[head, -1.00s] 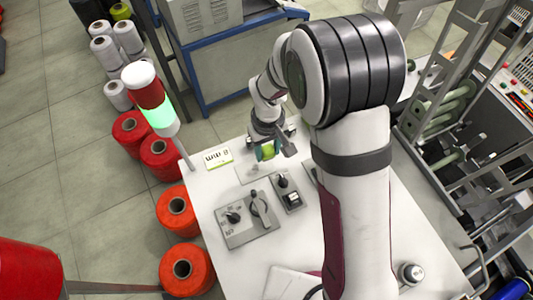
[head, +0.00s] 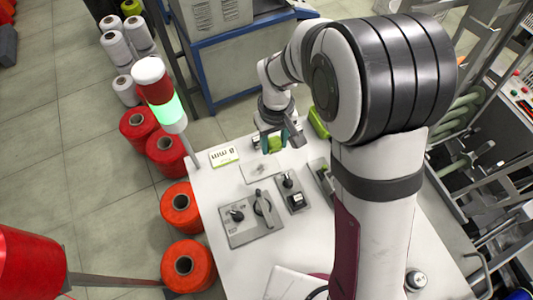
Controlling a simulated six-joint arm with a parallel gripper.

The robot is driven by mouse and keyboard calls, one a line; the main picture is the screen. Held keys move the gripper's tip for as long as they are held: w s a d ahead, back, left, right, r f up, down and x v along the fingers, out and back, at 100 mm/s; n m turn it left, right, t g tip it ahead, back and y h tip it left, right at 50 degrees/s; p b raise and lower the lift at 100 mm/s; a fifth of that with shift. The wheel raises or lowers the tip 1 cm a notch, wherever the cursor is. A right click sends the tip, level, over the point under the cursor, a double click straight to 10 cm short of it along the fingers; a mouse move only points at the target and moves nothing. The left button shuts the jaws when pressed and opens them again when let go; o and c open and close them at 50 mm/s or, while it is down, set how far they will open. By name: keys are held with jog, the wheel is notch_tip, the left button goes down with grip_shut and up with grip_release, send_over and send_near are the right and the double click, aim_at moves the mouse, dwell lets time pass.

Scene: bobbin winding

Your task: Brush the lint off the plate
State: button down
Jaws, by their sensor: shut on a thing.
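My gripper (head: 271,145) is over the far side of the white table, small in the head view. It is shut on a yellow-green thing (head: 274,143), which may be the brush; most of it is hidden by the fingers. A thin pale plate (head: 250,177) lies flat on the table just in front of and below the gripper. Small greyish marks on the plate (head: 262,169) look like lint, but are too small to tell clearly. The held thing appears to be beyond the plate's far edge; I cannot tell whether it touches anything.
A grey panel with knobs (head: 252,222) and a smaller switch box (head: 292,195) stand in front of the plate. A small display (head: 223,156) and a lamp post (head: 160,93) stand to the left. A green object (head: 318,122) is right of the gripper, partly behind my arm.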

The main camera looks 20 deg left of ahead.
jog(key=shift+f, duration=0.1)
send_over(273, 163)
jog(key=shift+s+f, duration=0.1)
jog(key=shift+f, duration=2.9)
notch_tip(273, 163, down, 2)
jog(key=shift+f, duration=0.1)
jog(key=shift+s+a, duration=0.55)
jog(key=shift+a, duration=0.1)
jog(key=shift+s+a, duration=0.95)
jog(key=shift+a, duration=0.15)
jog(key=shift+s+a, duration=0.9)
jog(key=shift+a, duration=0.2)
jog(key=shift+w+d, duration=1.25)
jog(key=shift+d, duration=0.2)
jog(key=shift+w+d, duration=1.2)
jog(key=shift+d, duration=0.25)
jog(key=shift+r, duration=4.2)
